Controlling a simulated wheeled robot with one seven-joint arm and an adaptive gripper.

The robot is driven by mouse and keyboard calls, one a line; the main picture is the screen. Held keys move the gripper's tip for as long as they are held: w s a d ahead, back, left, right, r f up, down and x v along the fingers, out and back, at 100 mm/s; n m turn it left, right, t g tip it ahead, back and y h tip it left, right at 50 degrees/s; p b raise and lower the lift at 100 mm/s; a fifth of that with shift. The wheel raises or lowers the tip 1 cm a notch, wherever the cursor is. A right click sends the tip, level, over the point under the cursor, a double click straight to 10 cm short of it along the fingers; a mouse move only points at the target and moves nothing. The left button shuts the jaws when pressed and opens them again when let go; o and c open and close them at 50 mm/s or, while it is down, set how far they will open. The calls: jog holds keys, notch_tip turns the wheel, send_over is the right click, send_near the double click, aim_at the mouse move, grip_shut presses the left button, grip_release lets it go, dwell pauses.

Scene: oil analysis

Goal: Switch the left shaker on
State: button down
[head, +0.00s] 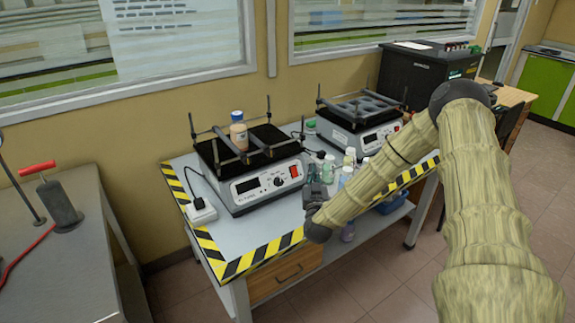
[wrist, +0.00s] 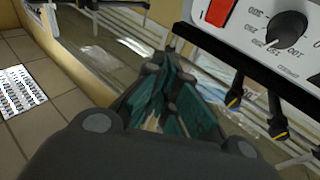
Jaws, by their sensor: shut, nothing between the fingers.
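The left shaker (head: 262,186) stands on the table with a dark platform on top and a white front panel. Its red switch (head: 294,171) is at the right end of the panel, beside a black knob (head: 279,182). In the wrist view the panel appears upside down, with the red switch (wrist: 218,12) at the top and the knob (wrist: 287,28) to its right. My gripper (head: 312,178) is just right of and in front of this panel. Its green-padded fingers (wrist: 172,105) are shut and empty, apart from the switch.
A bottle with a blue cap (head: 238,132) stands on the left shaker's platform. The right shaker (head: 362,128) stands behind to the right. Several small bottles (head: 348,158) stand between the shakers, near my gripper. A white power adapter (head: 201,211) lies at the table's left edge.

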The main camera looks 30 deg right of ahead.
aim_at(295, 172)
jog(key=w+f+b, duration=0.2)
jog(key=w+b, duration=0.3)
jog(key=w, duration=0.2)
jog(key=shift+w+a+f, duration=0.35)
dwell(0.5)
jog(key=shift+w, duration=0.1)
dwell(1.3)
jog(key=shift+w+f, duration=0.15)
jog(key=shift+w, duration=0.15)
